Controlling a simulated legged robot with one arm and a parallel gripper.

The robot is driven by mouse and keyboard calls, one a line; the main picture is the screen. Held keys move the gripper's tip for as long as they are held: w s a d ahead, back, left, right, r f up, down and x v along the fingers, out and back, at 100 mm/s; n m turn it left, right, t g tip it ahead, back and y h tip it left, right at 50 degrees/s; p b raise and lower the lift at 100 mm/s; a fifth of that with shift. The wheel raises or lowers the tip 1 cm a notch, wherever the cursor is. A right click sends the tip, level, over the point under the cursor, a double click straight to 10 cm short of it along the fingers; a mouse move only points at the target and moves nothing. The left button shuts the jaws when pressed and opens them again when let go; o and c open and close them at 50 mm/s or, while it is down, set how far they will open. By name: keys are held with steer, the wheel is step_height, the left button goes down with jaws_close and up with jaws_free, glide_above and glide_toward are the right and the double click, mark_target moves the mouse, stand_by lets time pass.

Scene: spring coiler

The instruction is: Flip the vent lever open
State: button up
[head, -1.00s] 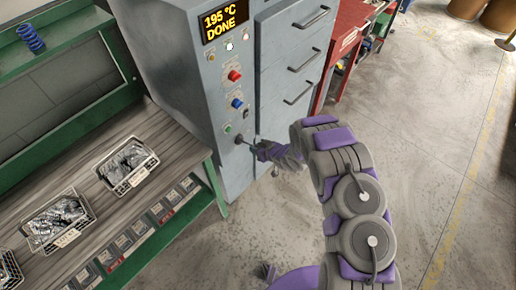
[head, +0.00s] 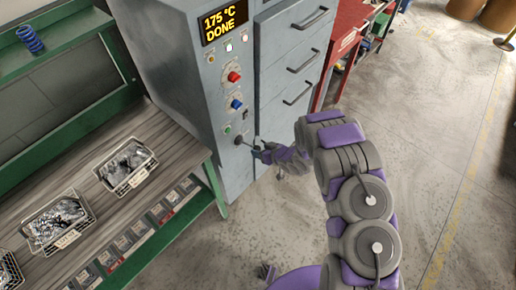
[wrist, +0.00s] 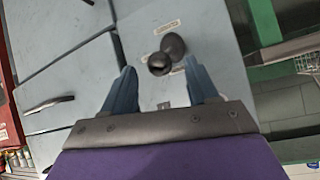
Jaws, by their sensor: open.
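The vent lever (head: 239,140) is a dark knobbed lever low on the front panel of the grey oven cabinet (head: 183,75). In the wrist view the lever (wrist: 160,63) shows its round black knob pointing toward the camera, with labels around its base. My gripper (head: 258,151) is just right of the lever in the head view. In the wrist view my gripper (wrist: 160,80) is open, its two blue fingers on either side of the knob, which appears between and slightly beyond the fingertips. I cannot tell whether either finger touches it.
The oven display (head: 224,23) reads 175 °C DONE. A red knob (head: 234,77) and a blue knob (head: 237,104) sit above the lever. Drawers with handles (head: 303,61) are to the right. A bench (head: 110,155) with wire baskets (head: 128,168) stands left.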

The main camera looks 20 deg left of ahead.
steer(key=p+v, duration=0.1)
steer(key=v, duration=1.2)
steer(key=shift+r, duration=0.2)
steer(key=shift+d, duration=0.1)
steer(key=w+d+r+m+t+h, duration=0.1)
steer(key=w+d+r+h, duration=0.3)
steer(key=d, duration=0.4)
steer(key=s+d+r+m+h+b, duration=0.1)
steer(key=s+d+r+m+h, duration=0.15)
steer(key=d+r, duration=0.45)
steer(key=s+d+r+m+h+b, duration=0.15)
steer(key=d+r+h, duration=0.3)
steer(key=d, duration=0.45)
steer(key=s+d+r+m+g, duration=0.2)
steer(key=s+d+r+m, duration=0.15)
steer(key=s+r, duration=0.3)
steer(key=s+a+r+g+y, duration=0.1)
steer(key=s+a+r+g, duration=0.1)
steer(key=s, duration=1.2)
steer(key=s+a+r+m+g+b, duration=0.1)
steer(key=s+r+g, duration=0.3)
steer(key=s, duration=1)
steer(key=shift+s+a+y, duration=0.3)
steer(key=shift+a+y, duration=0.1)
steer(key=shift+a, duration=0.25)
